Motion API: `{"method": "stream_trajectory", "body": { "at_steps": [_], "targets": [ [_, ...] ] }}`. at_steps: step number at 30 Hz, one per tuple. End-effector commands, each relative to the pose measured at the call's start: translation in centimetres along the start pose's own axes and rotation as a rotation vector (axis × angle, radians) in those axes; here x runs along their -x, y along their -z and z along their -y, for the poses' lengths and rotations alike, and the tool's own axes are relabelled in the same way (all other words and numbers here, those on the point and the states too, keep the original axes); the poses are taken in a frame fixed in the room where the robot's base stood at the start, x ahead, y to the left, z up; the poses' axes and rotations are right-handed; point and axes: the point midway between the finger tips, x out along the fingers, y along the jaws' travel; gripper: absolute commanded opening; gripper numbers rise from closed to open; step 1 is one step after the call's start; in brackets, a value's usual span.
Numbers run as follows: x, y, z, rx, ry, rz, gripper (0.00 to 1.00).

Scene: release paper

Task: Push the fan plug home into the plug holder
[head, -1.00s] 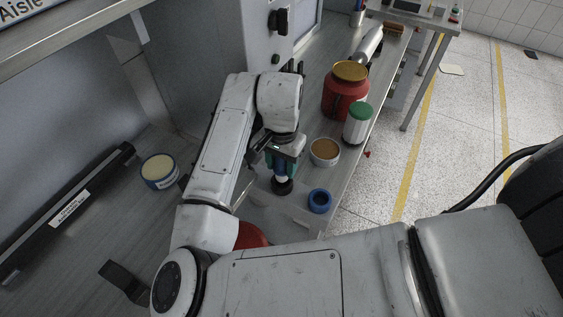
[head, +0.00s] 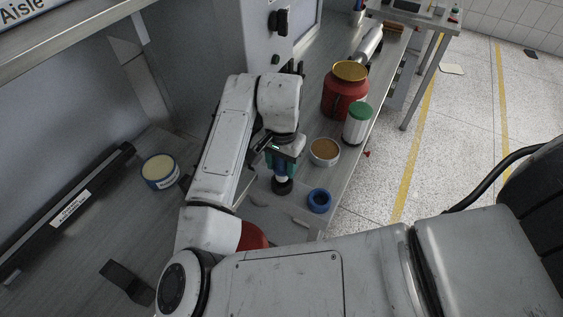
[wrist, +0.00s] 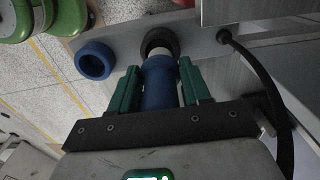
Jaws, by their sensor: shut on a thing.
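My gripper (wrist: 160,88) points down at the bench, its green fingers closed on a blue cylindrical plug (wrist: 159,84). In the head view my gripper (head: 283,160) and the blue plug (head: 281,172) are small and partly covered by my arm. The plug's pale front end (wrist: 160,52) meets a black round socket (wrist: 154,36), which looks like the plug holder, on a grey plate (wrist: 200,46). The socket also shows in the head view (head: 282,187), directly under the plug. The pale end is partly visible; how deep it sits is hidden.
A blue ring (head: 319,201) lies beside the socket, apart from it. A tan-topped tub (head: 324,151), a green-lidded jar (head: 357,124) and a red canister (head: 344,97) stand along the bench edge. A black cable (wrist: 250,58) runs right of the plug in the wrist view.

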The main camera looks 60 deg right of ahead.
Motion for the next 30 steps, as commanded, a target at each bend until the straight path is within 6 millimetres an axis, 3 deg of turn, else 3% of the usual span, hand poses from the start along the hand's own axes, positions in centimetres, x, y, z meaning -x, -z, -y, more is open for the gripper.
{"method": "stream_trajectory", "body": {
  "at_steps": [30],
  "targets": [
    [-1.4, 0.0, 0.0, 0.000, -0.001, 0.000, 0.11]
  ]
}}
